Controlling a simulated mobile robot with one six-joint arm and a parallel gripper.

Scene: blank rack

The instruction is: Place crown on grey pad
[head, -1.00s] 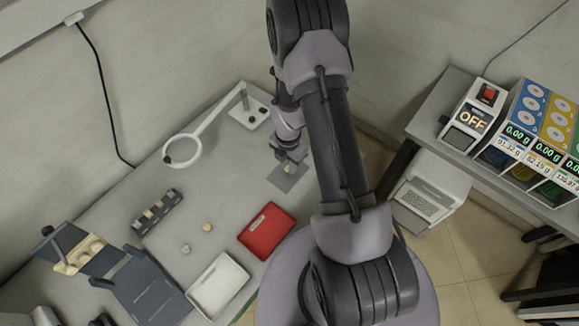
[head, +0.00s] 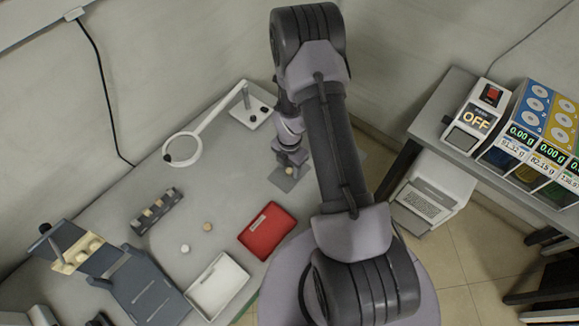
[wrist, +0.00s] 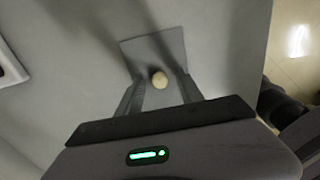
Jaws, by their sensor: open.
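The crown (wrist: 160,79) is a small, rounded, cream-coloured piece. In the wrist view it appears against the grey pad (wrist: 150,48), toward the pad's near side. My gripper (wrist: 160,92) is open, with one finger on each side of the crown and visible gaps between. The crown looks to rest on the pad, though the exact contact is hard to see. In the head view my gripper (head: 290,165) is right over the grey pad (head: 285,182), and hides part of it.
On the table are a red tray (head: 267,231), a white tray (head: 218,288), a dark slotted block (head: 157,211), two small round pieces (head: 185,248) and a ring magnifier (head: 183,150). A bench with scales (head: 467,120) stands at right. The table around the pad is clear.

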